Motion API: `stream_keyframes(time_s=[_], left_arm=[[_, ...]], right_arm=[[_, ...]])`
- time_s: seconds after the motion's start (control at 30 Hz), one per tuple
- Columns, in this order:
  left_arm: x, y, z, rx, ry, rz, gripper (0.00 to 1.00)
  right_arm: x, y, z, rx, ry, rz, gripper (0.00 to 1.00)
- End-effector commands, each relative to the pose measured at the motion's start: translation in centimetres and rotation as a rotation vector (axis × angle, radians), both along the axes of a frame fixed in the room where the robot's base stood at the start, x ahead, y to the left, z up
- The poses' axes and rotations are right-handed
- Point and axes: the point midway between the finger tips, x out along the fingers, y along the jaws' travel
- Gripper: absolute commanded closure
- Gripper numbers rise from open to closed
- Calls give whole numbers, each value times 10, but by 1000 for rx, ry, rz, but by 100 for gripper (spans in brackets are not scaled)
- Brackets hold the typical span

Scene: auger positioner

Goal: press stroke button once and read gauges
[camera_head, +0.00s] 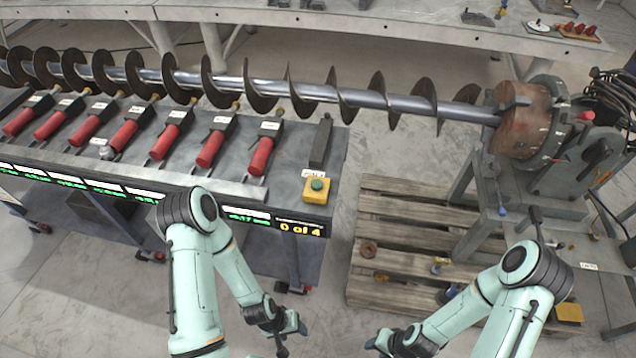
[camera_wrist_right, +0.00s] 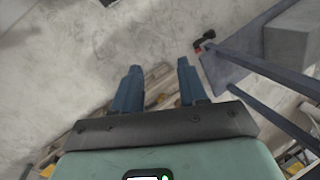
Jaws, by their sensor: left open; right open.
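The stroke button is a green cap (camera_head: 317,184) on a yellow box (camera_head: 316,196) at the right front corner of the grey machine table. A row of digital gauge readouts (camera_head: 70,182) with green figures runs along the table's front edge; the figures are too small to read surely. A black display (camera_head: 300,228) below the button shows "0 of 4" in yellow. My left gripper (camera_head: 291,338) is open and empty, below and apart from the button. My right gripper (camera_head: 377,342) is open and empty over the floor; its two fingers show apart in the right wrist view (camera_wrist_right: 159,68).
Several red cylinders (camera_head: 262,156) lie on the table under a long auger (camera_head: 290,90). A rusty drive head (camera_head: 522,118) holds the auger's right end. A wooden pallet (camera_head: 400,225) lies on the floor right of the table. My left arm covers part of the readout row.

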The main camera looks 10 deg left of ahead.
Motion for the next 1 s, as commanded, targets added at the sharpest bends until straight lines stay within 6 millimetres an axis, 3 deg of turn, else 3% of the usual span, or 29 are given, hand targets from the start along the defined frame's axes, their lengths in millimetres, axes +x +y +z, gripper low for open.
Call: stream_keyframes(time_s=[0.23, 0.37, 1.0], left_arm=[[0, 0, 0, 0, -1, 1, 42], [0, 0, 0, 0, -1, 1, 42], [0, 0, 0, 0, 0, 0, 42]], right_arm=[[0, 0, 0, 1, -1, 1, 57], [0, 0, 0, 0, 0, 1, 100], [0, 0, 0, 0, 0, 0, 100]])
